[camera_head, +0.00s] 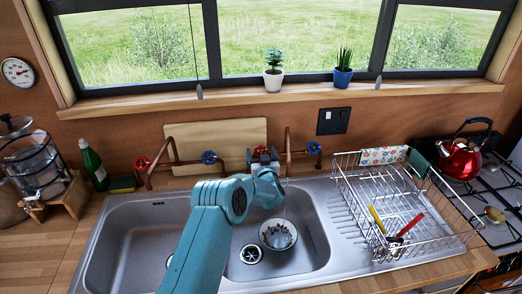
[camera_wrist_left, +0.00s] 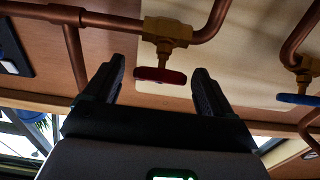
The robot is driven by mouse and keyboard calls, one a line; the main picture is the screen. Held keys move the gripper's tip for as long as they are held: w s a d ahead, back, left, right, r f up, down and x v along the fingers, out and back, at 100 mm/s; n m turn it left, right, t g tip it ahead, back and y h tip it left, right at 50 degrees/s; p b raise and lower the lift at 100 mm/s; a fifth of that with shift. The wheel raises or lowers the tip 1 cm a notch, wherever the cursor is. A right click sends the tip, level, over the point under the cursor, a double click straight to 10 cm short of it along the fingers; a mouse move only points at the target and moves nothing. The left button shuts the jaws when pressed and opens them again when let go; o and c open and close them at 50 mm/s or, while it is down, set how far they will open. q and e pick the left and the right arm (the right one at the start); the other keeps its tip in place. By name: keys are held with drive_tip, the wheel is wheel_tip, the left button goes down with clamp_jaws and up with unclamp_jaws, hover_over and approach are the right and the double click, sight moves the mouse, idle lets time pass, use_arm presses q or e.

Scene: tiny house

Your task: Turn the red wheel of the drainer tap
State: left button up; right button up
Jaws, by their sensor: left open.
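The drainer tap is the right-hand copper tap (camera_head: 288,150) on the wall behind the sink, with a red wheel (camera_head: 262,149) on its left and a blue wheel (camera_head: 314,148) on its right. My left gripper (camera_head: 263,155) is at the red wheel and partly covers it in the head view. In the left wrist view the red wheel (camera_wrist_left: 160,76) sits below a brass valve, between the two dark fingers of the open gripper (camera_wrist_left: 157,82), with a gap on each side. My right gripper is not in view.
A second tap has a red wheel (camera_head: 142,163) and a blue wheel (camera_head: 209,157). A wooden board (camera_head: 215,135) leans behind the taps. A bowl (camera_head: 278,235) stands in the sink below my arm. A wire dish drainer (camera_head: 405,205) stands to the right.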

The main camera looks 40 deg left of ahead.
use_arm(q)
drive_tip(key=shift+w+a, duration=0.3)
drive_tip(key=shift+a, duration=0.05)
drive_tip(key=c, duration=1)
drive_tip(key=shift+o, duration=0.2)
drive_tip(key=m+t+h+b, duration=0.1)
drive_tip(key=m+b, duration=0.1)
drive_tip(key=b, duration=0.1)
drive_tip(key=m+t+h+b, duration=0.1)
drive_tip(key=m+h+b, duration=0.1)
drive_tip(key=b, duration=0.1)
drive_tip(key=m+t+h+b, duration=0.1)
drive_tip(key=m+b, duration=0.1)
drive_tip(key=b, duration=0.1)
drive_tip(key=shift+f+m+t+h+b, duration=0.25)
drive_tip(key=shift+m+t+h+b, duration=0.05)
drive_tip(key=shift+r+m+h+b, duration=0.25)
drive_tip(key=shift+m+h+b, duration=0.15)
drive_tip(key=shift+m+h, duration=0.1)
drive_tip(key=shift+d, duration=0.1)
drive_tip(key=o, duration=1)
drive_tip(key=shift+c, duration=0.2)
